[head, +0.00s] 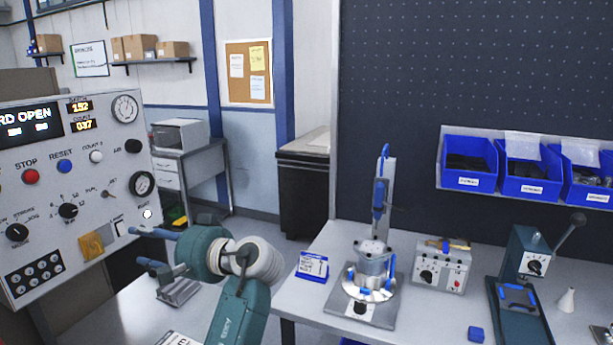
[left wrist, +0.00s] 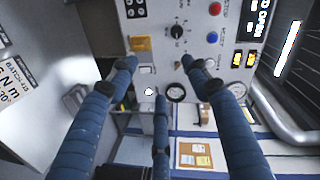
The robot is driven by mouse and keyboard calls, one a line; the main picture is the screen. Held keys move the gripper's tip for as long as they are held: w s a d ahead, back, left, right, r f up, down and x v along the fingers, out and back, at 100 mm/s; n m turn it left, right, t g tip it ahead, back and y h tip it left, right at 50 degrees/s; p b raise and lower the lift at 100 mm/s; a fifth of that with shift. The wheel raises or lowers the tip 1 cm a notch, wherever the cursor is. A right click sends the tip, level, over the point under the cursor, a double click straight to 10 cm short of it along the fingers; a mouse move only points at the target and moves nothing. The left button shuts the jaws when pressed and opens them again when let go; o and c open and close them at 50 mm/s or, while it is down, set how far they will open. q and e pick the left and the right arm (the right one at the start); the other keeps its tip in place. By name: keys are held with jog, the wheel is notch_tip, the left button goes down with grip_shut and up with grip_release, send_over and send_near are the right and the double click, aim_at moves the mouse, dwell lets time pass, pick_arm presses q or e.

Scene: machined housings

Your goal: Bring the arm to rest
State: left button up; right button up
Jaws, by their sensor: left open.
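My left arm (head: 238,312) rises from the bottom of the head view, teal with a white wrist joint. My left gripper (head: 142,247) points left, above the bench, close to the front of the grey control panel (head: 65,200). In the left wrist view the blue fingers of the left gripper (left wrist: 158,75) are spread apart with nothing between them. The panel (left wrist: 160,45) lies beyond the fingertips; I cannot tell the exact gap. My right gripper is not in view.
A machined housing (head: 373,262) sits in a fixture on the bench (head: 430,318). A grey switch box (head: 441,268), a green lever press (head: 522,275), a small blue block (head: 476,334) and a blue-white card holder (head: 312,266) stand nearby. Blue bins (head: 469,163) hang behind.

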pick_arm(q)
jog(key=s+f+m+h, duration=0.1)
jog(key=s+f+h, duration=0.45)
jog(key=f, duration=0.95)
jog(key=s+f+h, duration=0.2)
jog(key=s+f, duration=0.6)
jog(key=f, duration=0.7)
jog(key=s+d+f+g+h, duration=0.1)
jog(key=s+d+f+h, duration=0.2)
jog(key=s, duration=0.5)
jog(key=s+d+f+m+g+h, duration=0.15)
jog(key=s+d, duration=0.25)
jog(key=s, duration=0.4)
jog(key=s+d+f+g+h, duration=0.1)
jog(key=s+d+f+h, duration=0.2)
jog(key=s, duration=0.5)
notch_tip(320, 180, down, 31)
jog(key=s+b, duration=0.2)
jog(key=b, duration=0.2)
jog(key=s+a+f+g+b, duration=0.2)
jog(key=s+f+b, duration=0.1)
jog(key=s+f, duration=1.3)
notch_tip(320, 180, down, 2)
jog(key=shift+s+a+f, duration=0.2)
jog(key=shift+s+f, duration=0.05)
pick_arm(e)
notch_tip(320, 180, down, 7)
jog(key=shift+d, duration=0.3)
